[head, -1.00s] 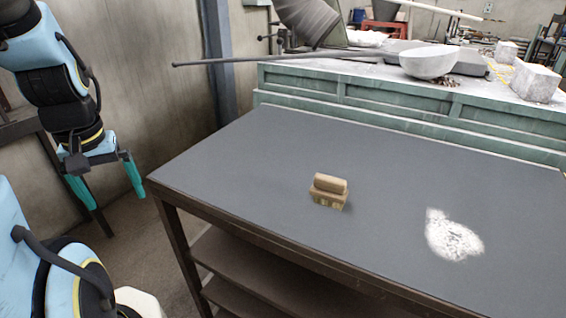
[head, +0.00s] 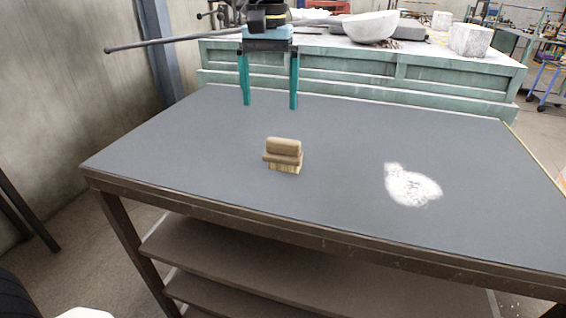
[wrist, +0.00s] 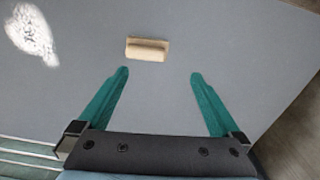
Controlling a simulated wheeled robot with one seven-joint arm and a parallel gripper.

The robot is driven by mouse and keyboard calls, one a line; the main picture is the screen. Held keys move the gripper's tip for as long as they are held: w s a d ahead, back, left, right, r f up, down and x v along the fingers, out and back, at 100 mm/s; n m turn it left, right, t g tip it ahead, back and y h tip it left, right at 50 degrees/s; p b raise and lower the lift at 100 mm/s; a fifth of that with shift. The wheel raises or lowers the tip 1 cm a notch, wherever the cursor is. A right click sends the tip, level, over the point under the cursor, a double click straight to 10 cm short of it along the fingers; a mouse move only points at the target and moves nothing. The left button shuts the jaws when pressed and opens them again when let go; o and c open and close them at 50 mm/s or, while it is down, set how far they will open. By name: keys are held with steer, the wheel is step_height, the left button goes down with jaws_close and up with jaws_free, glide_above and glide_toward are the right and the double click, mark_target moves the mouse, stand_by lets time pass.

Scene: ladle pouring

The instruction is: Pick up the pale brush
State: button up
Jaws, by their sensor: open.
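The pale brush (head: 284,153) stands on the grey table, bristles down, with its rounded wooden handle on top. In the wrist view the brush (wrist: 147,49) lies just beyond the fingertips, roughly between their lines. My gripper (head: 270,106) has two teal fingers spread wide with nothing between them. It hangs pointing down above the far part of the table, behind the brush in the head view. The gripper (wrist: 157,72) also shows open in the wrist view, apart from the brush.
The grey table top (head: 200,150) is mostly clear. A patch of white powder (head: 411,186) lies to the right of the brush. Behind the table stands a green bench (head: 450,75) with a white bowl (head: 370,27), stone blocks and a long rod (head: 170,41).

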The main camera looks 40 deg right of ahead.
mark_target(283, 140)
steer(key=f+p, duration=0.1)
steer(key=f, duration=0.2)
steer(key=s+d+f+p, duration=0.1)
steer(key=f, duration=0.3)
steer(key=s+f, duration=0.1)
steer(key=f, duration=0.2)
steer(key=shift+d+f+p, duration=0.25)
steer(key=shift+d+p, duration=0.1)
steer(key=shift+p, duration=0.05)
steer(key=c, duration=1.1)
step_height(283, 140, up, 10)
steer(key=shift+r+b, duration=0.1)
steer(key=shift+b, duration=1)
